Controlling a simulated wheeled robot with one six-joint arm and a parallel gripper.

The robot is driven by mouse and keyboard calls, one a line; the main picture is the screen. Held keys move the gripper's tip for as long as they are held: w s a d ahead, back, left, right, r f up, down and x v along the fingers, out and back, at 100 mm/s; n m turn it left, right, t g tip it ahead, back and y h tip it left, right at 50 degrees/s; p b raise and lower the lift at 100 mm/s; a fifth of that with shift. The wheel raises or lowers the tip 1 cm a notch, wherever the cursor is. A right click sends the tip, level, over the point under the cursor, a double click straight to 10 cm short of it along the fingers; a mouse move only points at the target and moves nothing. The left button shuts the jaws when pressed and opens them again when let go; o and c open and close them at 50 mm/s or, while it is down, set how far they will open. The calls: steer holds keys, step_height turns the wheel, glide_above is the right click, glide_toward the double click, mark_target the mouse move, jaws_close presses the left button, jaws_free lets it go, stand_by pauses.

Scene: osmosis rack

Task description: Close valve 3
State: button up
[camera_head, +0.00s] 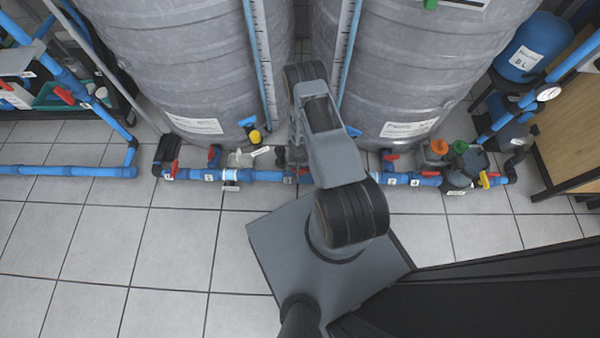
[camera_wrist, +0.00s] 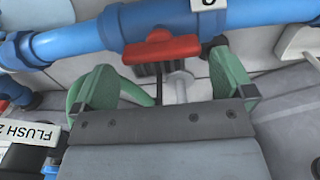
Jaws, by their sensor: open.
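A red valve handle (camera_wrist: 162,48) sits on the blue pipe (camera_wrist: 150,25) in the wrist view, its wide side along the pipe. A white label (camera_wrist: 209,4) beside it is cut off by the frame edge. My gripper (camera_wrist: 165,82) is open, its two green fingers spread to the left and right just below the handle. No grip on the handle shows. In the head view my arm reaches down to the pipe between the two tanks. Valve 3's label (camera_head: 289,180) and a red handle (camera_head: 304,172) show there, partly covered by my arm; the fingertips are hidden.
Two large grey tanks (camera_head: 205,60) (camera_head: 420,60) flank my arm. The blue floor pipe (camera_head: 262,176) carries other red handles. In the wrist view a "FLUSH 2" label (camera_wrist: 30,132) is at left. Tiled floor (camera_head: 110,235) is clear at front left.

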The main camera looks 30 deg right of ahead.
mark_target(300, 170)
steer(key=shift+f+b, duration=0.5)
steer(key=shift+f, duration=0.95)
steer(key=c, duration=0.6)
